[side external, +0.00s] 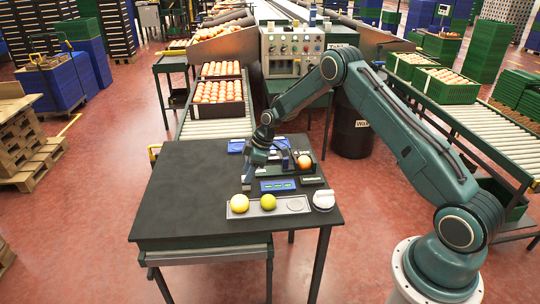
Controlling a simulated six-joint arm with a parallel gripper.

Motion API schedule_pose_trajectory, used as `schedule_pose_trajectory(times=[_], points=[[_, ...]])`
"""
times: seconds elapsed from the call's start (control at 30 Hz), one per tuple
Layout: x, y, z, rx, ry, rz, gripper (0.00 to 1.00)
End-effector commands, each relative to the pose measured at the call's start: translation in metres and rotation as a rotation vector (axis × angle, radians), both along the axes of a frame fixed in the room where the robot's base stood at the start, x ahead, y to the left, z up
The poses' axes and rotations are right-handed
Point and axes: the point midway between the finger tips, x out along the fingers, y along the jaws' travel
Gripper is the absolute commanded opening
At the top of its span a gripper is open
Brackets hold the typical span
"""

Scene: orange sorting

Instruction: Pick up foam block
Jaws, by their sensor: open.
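My gripper (247,186) points down over the dark work table (185,190), just left of a small blue panel with green marks (280,185). It is open, and nothing shows clearly between its fingers. I cannot tell for sure which item is the foam block. A small dark flat piece (313,180) lies right of the blue panel, but its material is too small to tell. My wrist hides part of the table behind the gripper.
An orange (304,162) sits on a dark fixture behind. The table's left half is clear.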

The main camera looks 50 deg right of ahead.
Motion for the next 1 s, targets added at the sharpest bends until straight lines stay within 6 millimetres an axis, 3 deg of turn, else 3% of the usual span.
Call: schedule_pose_trajectory(times=[0.5, 1.0], points=[[0.012, 0.012, -0.043, 0.000, 0.000, 0.000, 0.47], [0.013, 0.013, -0.047, 0.000, -0.001, -0.001, 0.47]])
